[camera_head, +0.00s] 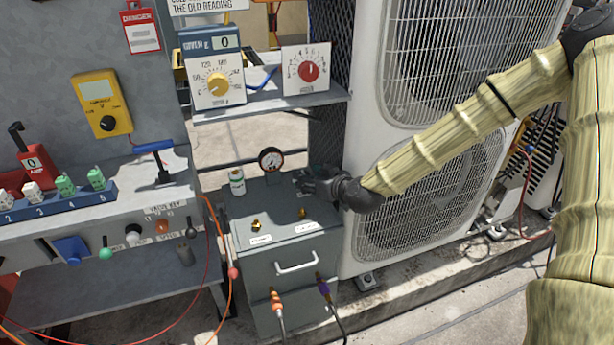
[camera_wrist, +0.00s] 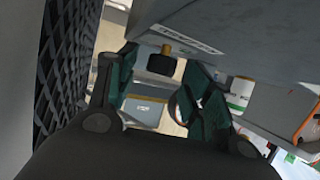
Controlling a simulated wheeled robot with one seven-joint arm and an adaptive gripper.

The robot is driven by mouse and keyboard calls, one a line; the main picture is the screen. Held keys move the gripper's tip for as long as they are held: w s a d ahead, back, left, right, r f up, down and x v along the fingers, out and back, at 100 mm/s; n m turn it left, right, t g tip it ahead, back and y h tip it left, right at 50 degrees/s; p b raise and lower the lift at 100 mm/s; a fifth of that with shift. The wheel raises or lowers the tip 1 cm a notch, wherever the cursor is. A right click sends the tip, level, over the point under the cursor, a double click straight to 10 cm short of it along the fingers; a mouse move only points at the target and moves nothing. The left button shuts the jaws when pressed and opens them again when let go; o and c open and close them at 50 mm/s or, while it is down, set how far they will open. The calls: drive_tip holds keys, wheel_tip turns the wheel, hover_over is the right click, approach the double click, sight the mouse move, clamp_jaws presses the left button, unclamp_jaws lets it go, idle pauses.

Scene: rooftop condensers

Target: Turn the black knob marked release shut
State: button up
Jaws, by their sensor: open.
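A black knob (camera_wrist: 161,65) on a short brass stem shows in the wrist view, beside a pale label strip on a grey surface. The label is too small to read. My gripper (camera_wrist: 160,78) is open, with one dark green finger on each side of the knob in the picture and gaps between. I cannot tell how deep the knob sits between them. In the head view my gripper (camera_head: 308,178) is over the back right of the grey box (camera_head: 262,262). I cannot make out the black knob there.
A round gauge (camera_head: 271,159) and a white bottle (camera_head: 237,181) stand at the back of the box. Two brass fittings (camera_head: 257,225) (camera_head: 302,213) are near its front. A large condenser (camera_head: 425,205) and a dark mesh panel (camera_head: 329,110) bound the right side.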

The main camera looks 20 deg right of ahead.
drive_tip(key=v, duration=0.9)
drive_tip(key=shift+s+d+r, duration=0.1)
drive_tip(key=shift+s+r, duration=0.05)
drive_tip(key=shift+s, duration=0.2)
